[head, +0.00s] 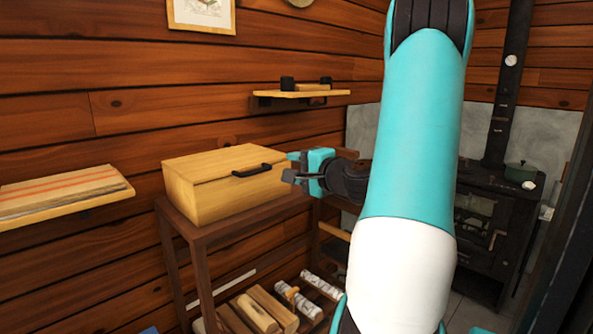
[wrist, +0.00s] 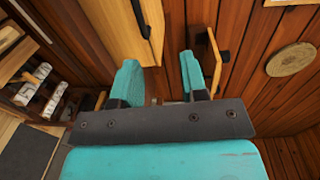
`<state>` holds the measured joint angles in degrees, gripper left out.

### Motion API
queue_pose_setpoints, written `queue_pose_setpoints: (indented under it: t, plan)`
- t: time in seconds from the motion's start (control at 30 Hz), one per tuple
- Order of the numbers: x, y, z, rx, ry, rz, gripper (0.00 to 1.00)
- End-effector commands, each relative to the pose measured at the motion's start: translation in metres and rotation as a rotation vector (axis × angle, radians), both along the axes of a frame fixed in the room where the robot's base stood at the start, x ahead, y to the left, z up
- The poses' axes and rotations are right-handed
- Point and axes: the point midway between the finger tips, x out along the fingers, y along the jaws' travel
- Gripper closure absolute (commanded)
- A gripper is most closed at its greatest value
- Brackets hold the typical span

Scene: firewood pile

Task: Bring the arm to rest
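My gripper (head: 290,167) is in the middle of the head view, just right of the wooden box with its black handle. In the wrist view my gripper (wrist: 158,66) shows two teal fingers standing apart with nothing between them, so it is open and empty. My arm is raised and fills much of the right half of the head view. I cannot tell whether the fingertips touch the box.
The closed wooden box (head: 218,196) stands on a dark wooden rack (head: 196,236) with several logs (head: 256,312) below. A wall shelf (head: 300,95) is behind the gripper, another shelf (head: 62,208) at left. A black stove (head: 490,215) stands at right.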

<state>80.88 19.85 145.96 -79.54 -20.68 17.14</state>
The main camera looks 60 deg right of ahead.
Motion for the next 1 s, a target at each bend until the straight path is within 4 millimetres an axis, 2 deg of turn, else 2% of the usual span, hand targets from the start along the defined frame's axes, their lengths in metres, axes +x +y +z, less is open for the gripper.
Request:
queue_pose_setpoints:
  t: [0.47, 0.57, 0.67, 0.73, 0.77, 0.8, 0.87, 0.9, 1.0]
  plan:
    - [0.0, 0.0, 0.0, 0.0, 0.0, 0.0, 0.6]
    - [0.007, 0.009, 0.0, -0.012, 0.013, 0.033, 0.6]
    - [0.026, 0.042, -0.002, -0.057, 0.062, 0.154, 0.6]
    - [0.045, 0.082, -0.006, -0.118, 0.119, 0.298, 0.6]
    - [0.052, 0.103, -0.008, -0.15, 0.148, 0.373, 0.6]
    - [0.059, 0.135, -0.012, -0.2, 0.19, 0.483, 0.6]
    - [0.064, 0.182, -0.019, -0.282, 0.253, 0.648, 0.6]
    - [0.063, 0.212, -0.023, -0.34, 0.293, 0.758, 0.6]
    - [0.05, 0.278, -0.034, -0.491, 0.382, 1.011, 0.6]
